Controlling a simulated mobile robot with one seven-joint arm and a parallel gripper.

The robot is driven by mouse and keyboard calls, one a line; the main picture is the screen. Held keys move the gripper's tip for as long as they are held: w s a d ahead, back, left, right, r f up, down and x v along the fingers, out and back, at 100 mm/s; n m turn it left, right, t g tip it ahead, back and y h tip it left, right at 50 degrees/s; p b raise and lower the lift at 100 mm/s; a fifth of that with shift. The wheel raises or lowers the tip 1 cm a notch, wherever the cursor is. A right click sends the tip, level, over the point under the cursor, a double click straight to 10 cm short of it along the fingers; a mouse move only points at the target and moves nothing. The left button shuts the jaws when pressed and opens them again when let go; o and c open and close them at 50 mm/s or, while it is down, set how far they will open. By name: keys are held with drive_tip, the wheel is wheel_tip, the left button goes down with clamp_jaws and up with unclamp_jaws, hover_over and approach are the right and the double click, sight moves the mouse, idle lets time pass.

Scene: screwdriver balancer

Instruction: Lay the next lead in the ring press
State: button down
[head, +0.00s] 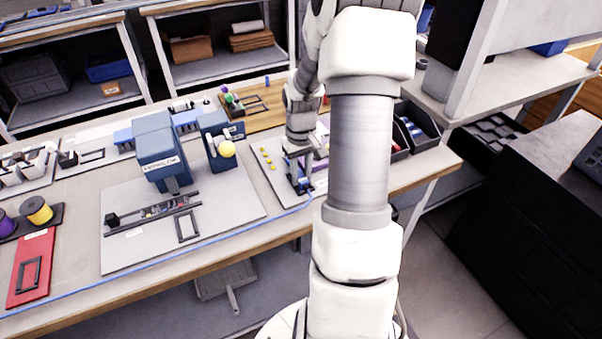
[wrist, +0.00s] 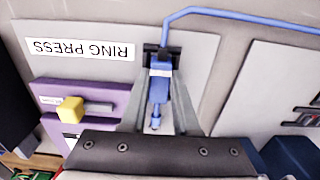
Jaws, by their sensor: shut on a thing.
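My gripper (wrist: 162,58) points down over the grey plate with the upside-down "RING PRESS" label (wrist: 80,48). Its dark fingertips are shut on the end of a blue lead (wrist: 158,88), seen between the fingers in the wrist view. The lead's thin cable runs up and away to the right. In the head view my gripper (head: 301,168) is low over the right part of the bench, and the cable (head: 245,228) trails left along the front edge. A purple unit with a yellow knob (wrist: 70,109) stands left of the fingers. I cannot tell whether the lead touches the plate.
A blue press-like machine (head: 160,155) and a smaller blue one with a yellow ball (head: 227,148) stand left of my gripper. Dark bins (head: 415,128) sit to the right. A red plate (head: 32,268) lies at far left. My arm hides part of the bench.

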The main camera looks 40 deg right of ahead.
drive_tip(key=c, duration=0.6)
unclamp_jaws()
drive_tip(key=shift+r, duration=0.1)
wheel_tip(320, 180, up, 17)
drive_tip(key=p, duration=0.3)
drive_tip(key=shift+r, duration=0.15)
